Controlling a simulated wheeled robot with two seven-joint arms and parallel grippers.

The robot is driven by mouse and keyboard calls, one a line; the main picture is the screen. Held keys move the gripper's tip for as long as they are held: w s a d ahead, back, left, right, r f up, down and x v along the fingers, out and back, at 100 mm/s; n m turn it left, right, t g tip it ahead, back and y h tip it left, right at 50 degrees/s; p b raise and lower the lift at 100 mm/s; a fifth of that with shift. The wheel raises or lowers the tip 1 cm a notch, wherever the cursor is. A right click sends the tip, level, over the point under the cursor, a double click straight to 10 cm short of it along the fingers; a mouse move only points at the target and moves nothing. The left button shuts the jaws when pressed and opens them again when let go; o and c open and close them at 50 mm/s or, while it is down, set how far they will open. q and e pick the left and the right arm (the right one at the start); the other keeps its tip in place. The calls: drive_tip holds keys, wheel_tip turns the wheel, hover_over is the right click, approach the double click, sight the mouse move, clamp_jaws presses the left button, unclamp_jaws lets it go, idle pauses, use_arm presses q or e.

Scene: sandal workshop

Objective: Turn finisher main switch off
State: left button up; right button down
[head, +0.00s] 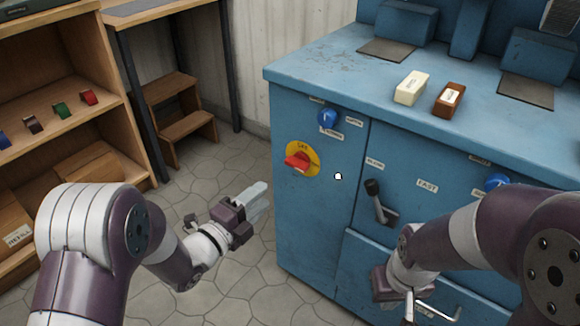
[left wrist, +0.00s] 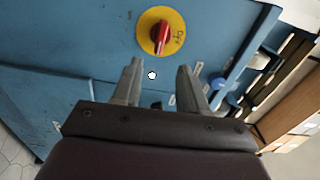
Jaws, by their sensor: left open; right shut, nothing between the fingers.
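The main switch, a red rotary knob (head: 298,161) on a round yellow plate (head: 302,146), is on the blue finisher's front (head: 295,220), near its left edge. Its handle lies roughly sideways in the head view, with small lettering above it. In the left wrist view the red knob (left wrist: 162,37) is beyond the fingertips, between their lines. My left gripper (head: 260,196) is open and empty, left of and below the switch, apart from it. Its spread fingers also show in the left wrist view (left wrist: 160,66). My right gripper (head: 430,307) is shut and empty, low before the cabinet.
Blue knobs (head: 327,118) and a black lever handle (head: 377,200) are also on the front. A cream block (head: 410,88) and a brown block (head: 449,99) lie on top. A wooden shelf (head: 60,125) and step stool (head: 178,110) stand left. Floor between is clear.

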sight(294, 167)
use_arm(q)
drive_tip(key=b+x, duration=0.4)
drive_tip(key=x, duration=0.7)
drive_tip(key=shift+w+d+f, duration=0.1)
drive_tip(key=shift+w+d, duration=0.05)
drive_tip(key=shift+w, duration=0.05)
drive_tip(key=shift+w+d, duration=0.3)
drive_tip(key=shift+w, duration=0.15)
clamp_jaws()
